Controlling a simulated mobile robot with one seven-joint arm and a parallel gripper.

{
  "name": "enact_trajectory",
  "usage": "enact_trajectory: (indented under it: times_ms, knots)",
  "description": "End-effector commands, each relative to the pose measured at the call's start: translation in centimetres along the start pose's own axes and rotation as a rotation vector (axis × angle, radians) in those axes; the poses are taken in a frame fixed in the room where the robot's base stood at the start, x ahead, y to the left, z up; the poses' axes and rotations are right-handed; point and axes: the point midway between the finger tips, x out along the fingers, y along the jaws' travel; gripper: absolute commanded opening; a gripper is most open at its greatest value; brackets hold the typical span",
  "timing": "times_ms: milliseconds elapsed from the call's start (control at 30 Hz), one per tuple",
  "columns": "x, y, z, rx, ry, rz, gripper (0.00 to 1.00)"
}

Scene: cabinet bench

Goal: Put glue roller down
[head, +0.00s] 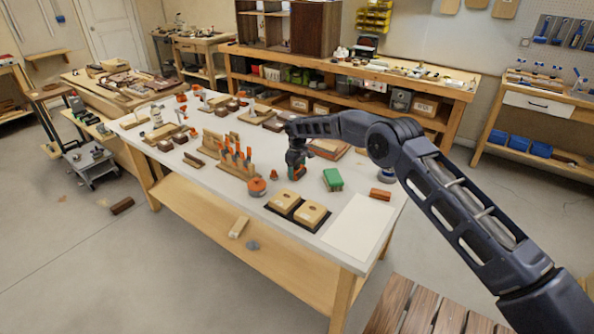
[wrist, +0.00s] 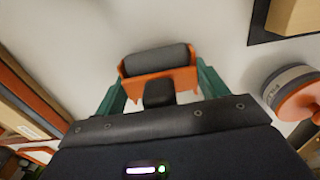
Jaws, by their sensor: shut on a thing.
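My gripper (head: 297,168) is over the workbench top (head: 364,226), pointing down. In the wrist view, its green fingers (wrist: 158,92) are shut on the glue roller (wrist: 157,60), which has a dark grey cylinder in an orange frame. In the head view only a small orange part of the roller shows beneath the gripper, close to the bench surface. I cannot tell whether it touches the bench.
A green block (head: 333,179) is to the right. Two wooden blocks lie on a black tray (head: 283,202) in front. A rack with orange-handled tools (head: 238,158) stands at left.

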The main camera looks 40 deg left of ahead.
Motion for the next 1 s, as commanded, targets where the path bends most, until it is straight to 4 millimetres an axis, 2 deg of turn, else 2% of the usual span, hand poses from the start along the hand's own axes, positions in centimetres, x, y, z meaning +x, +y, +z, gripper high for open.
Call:
enact_trajectory:
  times_ms: [333, 367, 467, 800, 1000]
  knots:
    - [0.2, 0.0, 0.0, 0.000, 0.000, 0.000, 0.48]
    - [0.3, 0.0, 0.0, 0.000, 0.000, 0.000, 0.74]
    - [0.3, 0.0, 0.0, 0.000, 0.000, 0.000, 0.94]
    - [0.0, 0.0, 0.0, 0.000, 0.001, 0.000, 0.94]
    - [-2.2, 0.1, 0.0, 0.000, 0.002, 0.001, 0.94]
